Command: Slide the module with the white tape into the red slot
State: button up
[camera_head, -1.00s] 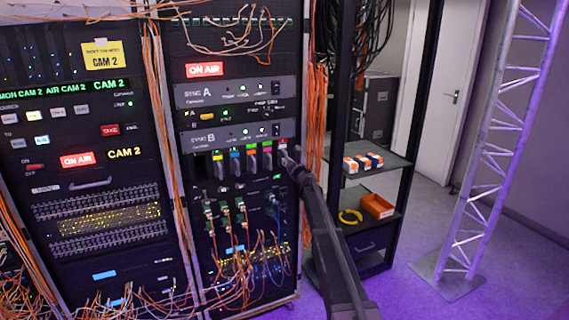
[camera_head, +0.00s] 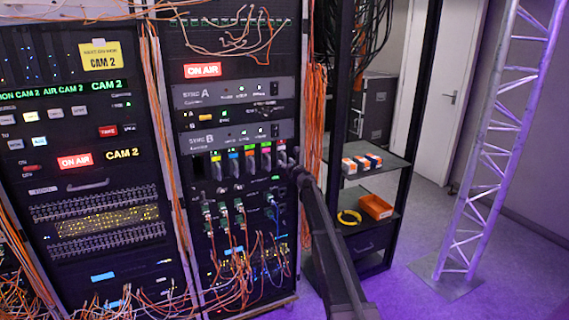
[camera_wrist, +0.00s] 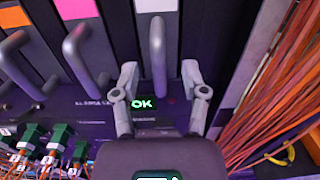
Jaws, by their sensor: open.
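The module with the white tape (camera_wrist: 157,5) shows at the top of the wrist view, with a grey upright bar handle (camera_wrist: 157,55) on its front. My gripper (camera_wrist: 160,72) is open, one finger on each side of the lower part of this handle, with a gap on both sides. In the head view my gripper (camera_head: 288,158) is at the right end of the module row and hides much of that module. I cannot make out the red slot for certain; a dark opening (camera_head: 198,168) shows at the row's left end.
Modules with pink (camera_wrist: 76,8) and orange (camera_wrist: 14,15) labels and similar handles stand close on the left. A lit OK display (camera_wrist: 143,103) is below the handle. Orange cables (camera_wrist: 275,90) hang on the right. Green plugs (camera_wrist: 60,135) are at lower left.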

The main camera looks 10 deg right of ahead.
jog(key=v, duration=1.1)
jog(key=shift+s+r, duration=0.15)
jog(key=s+a+f+n+g+y+p, duration=0.1)
jog(key=s+a+f+n+g, duration=0.2)
jog(key=s+n, duration=0.45)
jog(key=s+a+f+n+g+p, duration=0.1)
jog(key=s+a+f+n+g, duration=0.15)
jog(key=s+n, duration=0.45)
jog(key=s+a+f+n+g+y+p, duration=0.1)
jog(key=s+a+f+n+g, duration=0.2)
jog(key=s+n, duration=0.45)
jog(key=s+d+f+n+g+h+p, duration=0.1)
jog(key=s+d+n+g+h, duration=0.1)
jog(key=s, duration=0.7)
jog(key=s+d+f+n+g+h, duration=0.2)
jog(key=s+d+n+g+h, duration=0.1)
jog(key=s, duration=0.6)
jog(key=s+d+f+n+g+h+p, duration=0.1)
jog(key=s+d+n+g+h, duration=0.1)
jog(key=s, duration=0.7)
jog(key=d+n+g, duration=0.1)
jog(key=n+g, duration=0.1)
jog(key=n, duration=0.1)
jog(key=shift+s+d+f+h+p, duration=0.3)
jog(key=shift+f, duration=0.05)
